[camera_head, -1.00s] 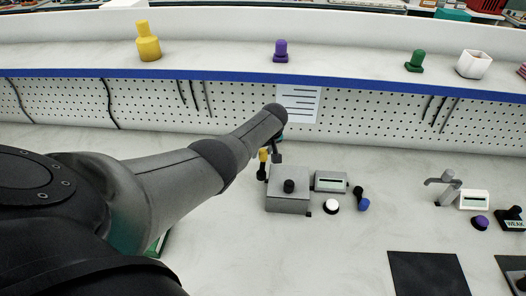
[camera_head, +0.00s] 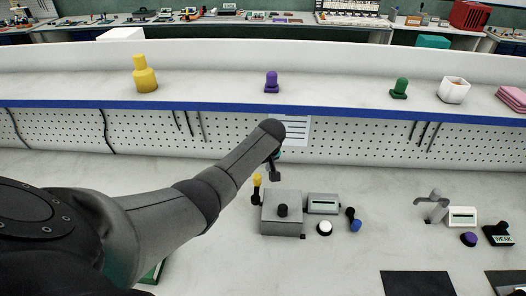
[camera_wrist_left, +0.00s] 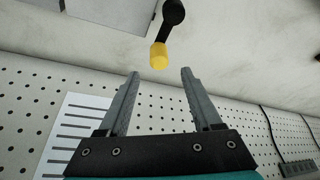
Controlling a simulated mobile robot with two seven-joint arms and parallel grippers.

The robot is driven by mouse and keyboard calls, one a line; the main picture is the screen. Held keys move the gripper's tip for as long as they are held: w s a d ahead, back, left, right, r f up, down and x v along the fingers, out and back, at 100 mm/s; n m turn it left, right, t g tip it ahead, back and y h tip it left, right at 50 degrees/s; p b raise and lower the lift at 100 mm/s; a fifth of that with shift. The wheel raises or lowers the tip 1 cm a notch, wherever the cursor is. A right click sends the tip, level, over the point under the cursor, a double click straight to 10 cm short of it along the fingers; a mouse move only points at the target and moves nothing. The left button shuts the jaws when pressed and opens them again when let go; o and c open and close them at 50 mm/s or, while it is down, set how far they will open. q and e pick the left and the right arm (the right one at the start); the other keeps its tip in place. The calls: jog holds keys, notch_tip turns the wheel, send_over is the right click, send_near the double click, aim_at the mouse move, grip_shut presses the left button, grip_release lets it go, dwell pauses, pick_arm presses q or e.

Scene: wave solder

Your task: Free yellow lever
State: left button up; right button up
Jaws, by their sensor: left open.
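The yellow lever (camera_head: 257,181) has a yellow knob on a black stem and stands at the left side of a grey box (camera_head: 283,214) on the bench. In the left wrist view its yellow knob (camera_wrist_left: 159,56) is just beyond the fingertips, roughly in line with the gap. My left gripper (camera_head: 274,176) is open and empty, at the right of the knob in the head view. Its two fingers (camera_wrist_left: 158,74) are apart and do not touch the lever. My right gripper is not in view.
Beside the grey box are a small display (camera_head: 323,203), a white button (camera_head: 324,229) and a blue-tipped lever (camera_head: 354,220). A pegboard wall with a paper sheet (camera_head: 294,130) rises behind. A shelf above holds a yellow bottle-like object (camera_head: 145,75). Dark mats (camera_head: 416,284) lie at front right.

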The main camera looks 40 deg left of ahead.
pick_arm(q)
jog(key=p+v, duration=0.1)
jog(key=v, duration=0.7)
jog(key=shift+r, duration=0.3)
jog(key=shift+s+d, duration=0.1)
